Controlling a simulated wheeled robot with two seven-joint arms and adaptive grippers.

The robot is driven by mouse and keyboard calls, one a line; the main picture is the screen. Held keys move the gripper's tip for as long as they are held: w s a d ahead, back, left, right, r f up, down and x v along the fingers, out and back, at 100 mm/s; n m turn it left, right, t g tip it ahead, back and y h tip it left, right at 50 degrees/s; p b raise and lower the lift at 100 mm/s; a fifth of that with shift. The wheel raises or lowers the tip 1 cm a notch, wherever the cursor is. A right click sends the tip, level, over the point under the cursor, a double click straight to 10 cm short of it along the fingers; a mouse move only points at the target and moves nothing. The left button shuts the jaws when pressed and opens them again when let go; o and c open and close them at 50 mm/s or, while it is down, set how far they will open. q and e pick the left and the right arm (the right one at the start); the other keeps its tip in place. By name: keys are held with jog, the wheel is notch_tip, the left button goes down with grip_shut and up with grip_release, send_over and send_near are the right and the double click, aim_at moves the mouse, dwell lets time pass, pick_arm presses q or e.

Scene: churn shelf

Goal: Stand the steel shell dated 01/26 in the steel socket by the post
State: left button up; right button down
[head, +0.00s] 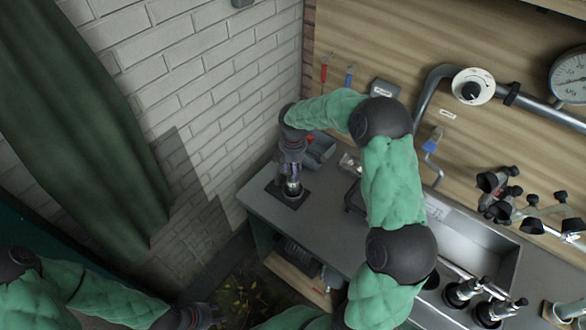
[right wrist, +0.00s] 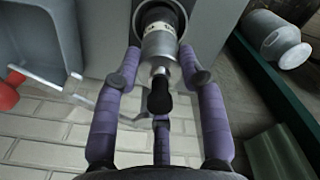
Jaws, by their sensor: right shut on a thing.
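The steel shell (right wrist: 160,46) is a shiny metal cylinder with a narrow stem and a black knob. Some dark marks show on it, but I cannot read a date. My right gripper (right wrist: 160,62) has its purple fingers on both sides of the shell and is shut on it. In the head view the shell (head: 292,189) stands about upright below my right gripper (head: 292,166), over a dark square base (head: 288,200) at the counter's left end. A dark ring (right wrist: 160,11) surrounds the shell's far end; its seating depth is hidden. My left gripper (head: 208,316) is low and away from the counter.
The grey counter (head: 300,226) has bare room in front of the dark base. A grey bin (head: 320,148) stands close behind my right gripper. A brick wall (head: 215,90) is close on the left. A sink (head: 468,236) and taps lie to the right.

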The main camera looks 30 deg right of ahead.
jog(key=shift+f, duration=0.1)
jog(key=c, duration=0.7)
grip_release()
jog(key=shift+c, duration=0.2)
notch_tip(320, 180, up, 12)
jog(key=shift+r+p, duration=0.2)
jog(key=shift+p, duration=0.25)
